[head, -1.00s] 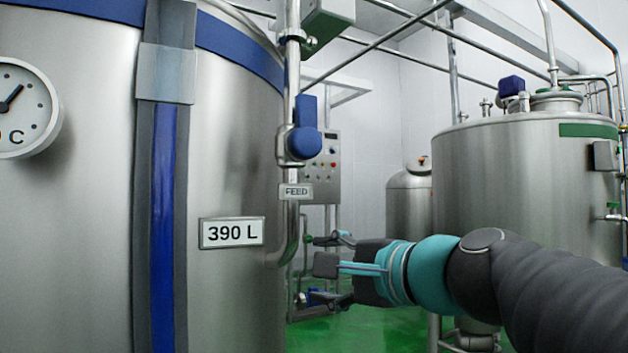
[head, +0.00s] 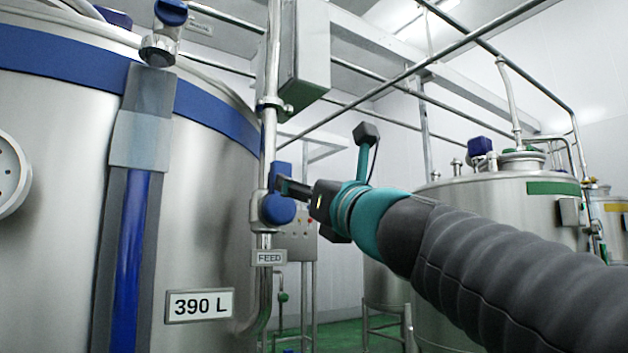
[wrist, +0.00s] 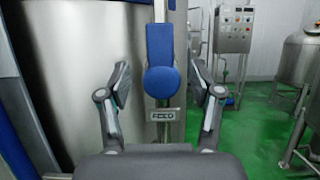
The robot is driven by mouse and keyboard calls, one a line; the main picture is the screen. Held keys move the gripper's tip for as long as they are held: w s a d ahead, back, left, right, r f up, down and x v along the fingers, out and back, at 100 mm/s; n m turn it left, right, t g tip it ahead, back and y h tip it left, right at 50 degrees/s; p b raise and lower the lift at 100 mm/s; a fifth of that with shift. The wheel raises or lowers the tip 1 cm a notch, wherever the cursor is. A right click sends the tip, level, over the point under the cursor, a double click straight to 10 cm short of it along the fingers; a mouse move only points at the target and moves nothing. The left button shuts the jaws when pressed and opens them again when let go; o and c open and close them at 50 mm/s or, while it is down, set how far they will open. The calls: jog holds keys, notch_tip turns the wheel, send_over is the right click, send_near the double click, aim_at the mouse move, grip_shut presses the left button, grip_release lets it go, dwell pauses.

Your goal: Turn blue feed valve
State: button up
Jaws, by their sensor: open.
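The blue feed valve (head: 277,208) sits on a vertical steel pipe beside the large tank, above a FEED label (head: 269,258). In the wrist view the valve's round hub (wrist: 161,82) and its blue lever (wrist: 160,45) show, the lever pointing straight up along the pipe. My gripper (head: 290,190) is at the valve in the head view, its fingers partly overlapping the lever. In the wrist view my gripper (wrist: 163,92) is open, one finger on each side of the valve, with gaps on both sides. I see no contact there.
The large tank (head: 205,210) with a 390 L plate (head: 199,305) stands left of the pipe. A grey box (head: 305,55) hangs above the valve. A control panel (wrist: 236,30) stands behind at right. Another tank (head: 500,240) is farther right.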

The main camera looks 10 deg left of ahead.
jog(key=p+x, duration=0.2)
jog(key=x, duration=0.7)
jog(key=shift+a+p, duration=0.1)
jog(key=shift+p, duration=0.3)
grip_shut()
